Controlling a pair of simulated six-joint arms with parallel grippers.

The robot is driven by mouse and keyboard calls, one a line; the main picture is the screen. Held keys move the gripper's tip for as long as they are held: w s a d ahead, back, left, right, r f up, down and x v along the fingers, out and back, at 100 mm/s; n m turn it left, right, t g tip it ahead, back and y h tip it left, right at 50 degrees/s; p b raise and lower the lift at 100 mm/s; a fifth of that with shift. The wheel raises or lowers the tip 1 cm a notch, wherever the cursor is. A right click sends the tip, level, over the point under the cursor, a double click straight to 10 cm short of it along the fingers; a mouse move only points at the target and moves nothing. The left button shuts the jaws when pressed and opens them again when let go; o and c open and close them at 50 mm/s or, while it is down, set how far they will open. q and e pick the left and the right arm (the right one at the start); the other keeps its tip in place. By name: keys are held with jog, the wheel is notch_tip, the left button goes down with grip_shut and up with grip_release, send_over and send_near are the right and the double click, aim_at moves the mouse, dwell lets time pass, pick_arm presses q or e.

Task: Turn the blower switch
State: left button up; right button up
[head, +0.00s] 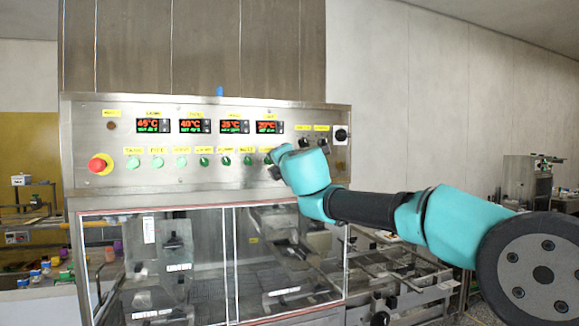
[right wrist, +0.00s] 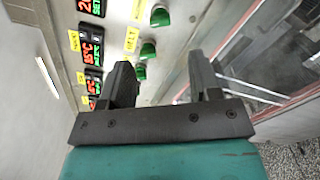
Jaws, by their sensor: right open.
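The steel control panel (head: 330,115) carries a row of several green switches, such as this green switch (head: 204,161), each under a small yellow label. The labels are too small to read, so I cannot tell which switch is the blower's. My right gripper (head: 273,170) is at the right end of the row, close to the panel, partly hidden by its own wrist. In the right wrist view, the right gripper (right wrist: 160,80) is open and empty-looking, with a green switch (right wrist: 140,72) showing between its fingers; contact is unclear. My left gripper is not in view.
A red emergency button (head: 98,164) sits at the panel's left and a black knob (head: 341,135) at its upper right. Several temperature displays (head: 194,126) are above the switches. A glazed enclosure (head: 190,265) lies below. A wire-mesh conveyor frame (head: 400,275) extends right.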

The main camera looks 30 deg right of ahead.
jog(key=v, duration=0.7)
jog(key=shift+s, duration=0.35)
jog(key=shift+a, duration=0.1)
jog(key=w+a+f+m+g+y, duration=0.2)
jog(key=w+a+f+g, duration=0.1)
jog(key=f, duration=1.1)
jog(key=w+a+f+m+g+y, duration=0.2)
jog(key=w+a+f+g, duration=0.15)
jog(key=f, duration=0.95)
jog(key=w+a+f+m+g+y, duration=0.2)
jog(key=w+f, duration=0.2)
jog(key=f, duration=1)
jog(key=s+a+f+m+g+y, duration=0.1)
jog(key=s+a+f+m+g, duration=0.3)
jog(key=f, duration=0.6)
jog(key=s+a+f+m+y, duration=0.1)
jog(key=s+f+m, duration=0.3)
jog(key=f, duration=0.6)
jog(key=s+a+f+m+g+y, duration=0.1)
jog(key=s+a+f+m, duration=0.1)
jog(key=s+f, duration=0.6)
jog(key=s+a+f+m+g, duration=0.1)
jog(key=s+f+m+g, duration=0.2)
jog(key=s+f+m, duration=0.4)
jog(key=s+f, duration=0.6)
jog(key=shift+s+a+f+h, duration=0.25)
jog(key=shift+s+a+h, duration=0.05)
jog(key=shift+s+a, duration=0.1)
